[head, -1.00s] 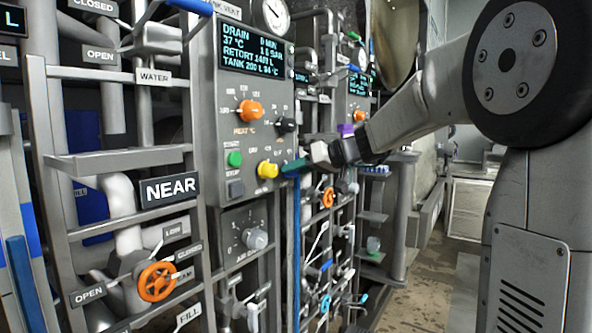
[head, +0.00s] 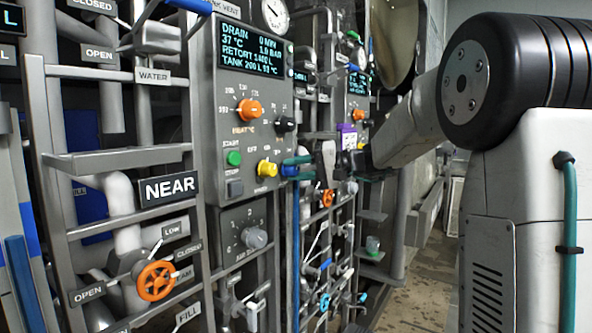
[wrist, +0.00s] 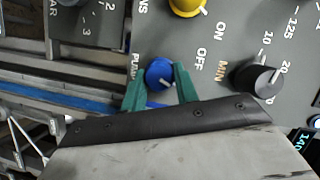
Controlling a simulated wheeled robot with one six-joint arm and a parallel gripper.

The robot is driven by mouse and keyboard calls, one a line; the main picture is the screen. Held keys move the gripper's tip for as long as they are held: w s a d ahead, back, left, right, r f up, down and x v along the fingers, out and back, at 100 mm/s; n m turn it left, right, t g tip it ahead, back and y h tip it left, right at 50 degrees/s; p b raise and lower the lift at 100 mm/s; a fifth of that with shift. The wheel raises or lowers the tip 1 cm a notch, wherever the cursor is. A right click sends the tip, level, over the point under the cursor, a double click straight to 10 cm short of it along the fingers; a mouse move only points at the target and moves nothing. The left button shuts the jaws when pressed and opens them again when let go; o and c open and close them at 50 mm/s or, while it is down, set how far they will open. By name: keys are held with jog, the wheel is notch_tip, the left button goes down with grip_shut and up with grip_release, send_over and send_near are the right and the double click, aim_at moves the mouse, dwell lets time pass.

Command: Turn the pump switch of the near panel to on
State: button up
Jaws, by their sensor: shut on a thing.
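The near panel (head: 215,120) is a grey box with a lit display, beside the NEAR sign. The pump switch (wrist: 157,72) is a blue round knob by the partly hidden PUMP label in the wrist view. Its pale mark appears to point right and slightly down there, away from the OFF label (wrist: 203,58). My gripper (wrist: 160,82) has green fingers either side of the knob and is shut on it. In the head view my gripper (head: 294,166) reaches the panel's lower right edge, hiding most of the switch. Any label under the gripper is hidden.
A yellow knob (head: 267,169) sits close left of the switch. A black knob (head: 286,124) is above it, and an orange knob (head: 249,110) is farther up left. A second panel (head: 357,90) stands behind. Pipes and orange handwheels (head: 157,281) crowd the front.

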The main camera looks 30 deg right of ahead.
jog(key=shift+f+m, duration=0.1)
jog(key=shift+m, duration=0.4)
jog(key=shift+y, duration=0.3)
jog(key=o, duration=1)
jog(key=shift+v, duration=3.95)
